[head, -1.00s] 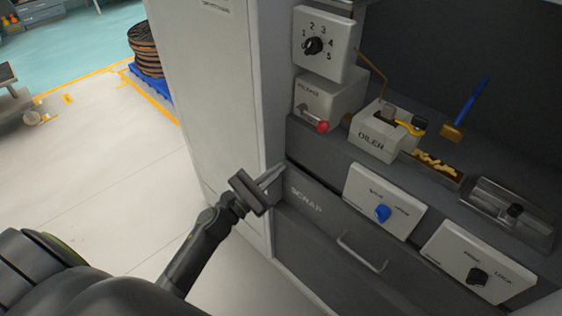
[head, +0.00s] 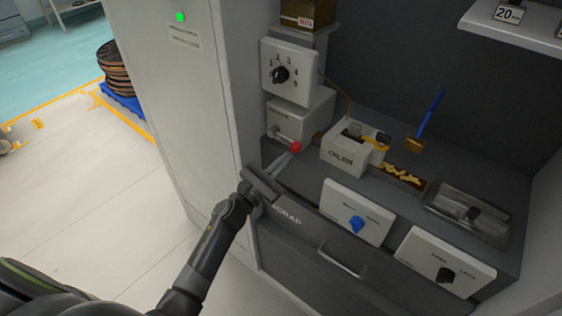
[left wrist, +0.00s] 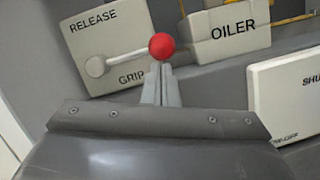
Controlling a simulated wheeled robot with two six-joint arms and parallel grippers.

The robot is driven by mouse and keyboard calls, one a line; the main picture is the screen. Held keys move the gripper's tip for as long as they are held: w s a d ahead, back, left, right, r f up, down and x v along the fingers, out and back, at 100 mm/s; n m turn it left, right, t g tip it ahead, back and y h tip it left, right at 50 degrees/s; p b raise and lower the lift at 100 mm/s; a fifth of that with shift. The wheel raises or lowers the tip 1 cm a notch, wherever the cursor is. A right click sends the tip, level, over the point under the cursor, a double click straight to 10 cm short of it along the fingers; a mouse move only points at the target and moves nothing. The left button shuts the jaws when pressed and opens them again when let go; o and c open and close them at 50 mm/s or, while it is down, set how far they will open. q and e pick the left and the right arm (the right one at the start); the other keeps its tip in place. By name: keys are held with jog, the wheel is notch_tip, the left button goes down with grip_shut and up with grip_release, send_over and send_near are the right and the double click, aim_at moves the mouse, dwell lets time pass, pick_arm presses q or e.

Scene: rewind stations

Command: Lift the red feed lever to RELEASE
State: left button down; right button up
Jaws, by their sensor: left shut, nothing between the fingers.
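The red feed lever has a red ball knob (head: 296,147) on a pale rod that comes from a pivot on the front of a light box (head: 300,118). In the left wrist view the knob (left wrist: 162,46) stands to the right of the pivot and slightly above it, between the words RELEASE above and GRIP below. My left gripper (head: 291,154) is shut and empty. Its fingertips (left wrist: 163,68) are right below the knob; I cannot tell whether they touch it. My right gripper is not in view.
The oiler box (head: 348,152) stands just right of the lever. A numbered dial box (head: 290,68) is above it. A blue-knob panel (head: 357,212) and a black-knob panel (head: 444,262) are on the front right. A tall pale cabinet (head: 180,110) stands at left.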

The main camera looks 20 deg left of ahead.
aim_at(278, 133)
pick_arm(q)
jog(key=shift+d+r+n, duration=0.1)
jog(key=shift+r+n, duration=0.3)
jog(key=shift+n, duration=0.3)
jog(key=r+n+y+p, duration=0.2)
jog(key=n, duration=0.3)
jog(key=a+r+n+t+y+p, duration=0.1)
jog(key=r+n+y+p, duration=0.1)
jog(key=r+n+p, duration=0.1)
jog(key=r+n+y+p, duration=0.2)
jog(key=n, duration=0.4)
jog(key=shift+w+a+r+n, duration=0.25)
jog(key=shift+a+r+n, duration=0.05)
jog(key=shift+a+r, duration=0.05)
dwell(0.4)
